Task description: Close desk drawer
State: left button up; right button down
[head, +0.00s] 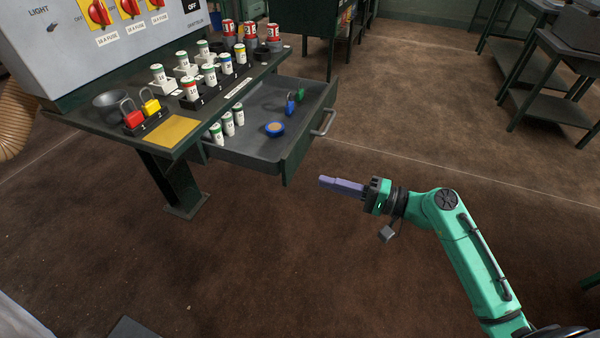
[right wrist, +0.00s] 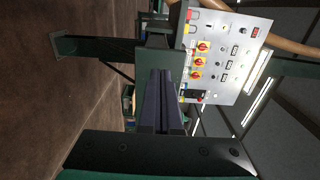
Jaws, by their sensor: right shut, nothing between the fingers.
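The desk drawer (head: 252,152) is pulled out from under the green desk (head: 125,137) in the head view. Its front panel (head: 308,134) carries a metal handle (head: 324,123) and faces right. Inside it lie several white-green fuses (head: 227,124), a round blue-rimmed tape roll (head: 275,129), a blue padlock (head: 291,103) and a green padlock (head: 300,92). My right gripper (head: 322,182) is shut and empty, in front of and below the drawer front, apart from it. Its fingers (right wrist: 165,100) show together in the right wrist view. My left gripper is not in view.
A grey control panel (head: 110,40) with red-yellow switches stands on the desk. Fuses, red and yellow padlocks and a bowl (head: 113,103) sit on the desktop. Brown floor is clear around my right arm. Green shelves (head: 560,80) stand at the far right.

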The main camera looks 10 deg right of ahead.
aim_at(289, 171)
jog(key=p+x, duration=0.1)
jog(key=x, duration=0.5)
jog(key=shift+w+a+r, duration=0.1)
jog(key=shift+w+a, duration=0.05)
jog(key=shift+a, duration=0.05)
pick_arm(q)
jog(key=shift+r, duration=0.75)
pick_arm(e)
jog(key=shift+w+a, duration=0.2)
jog(key=shift+a, duration=0.1)
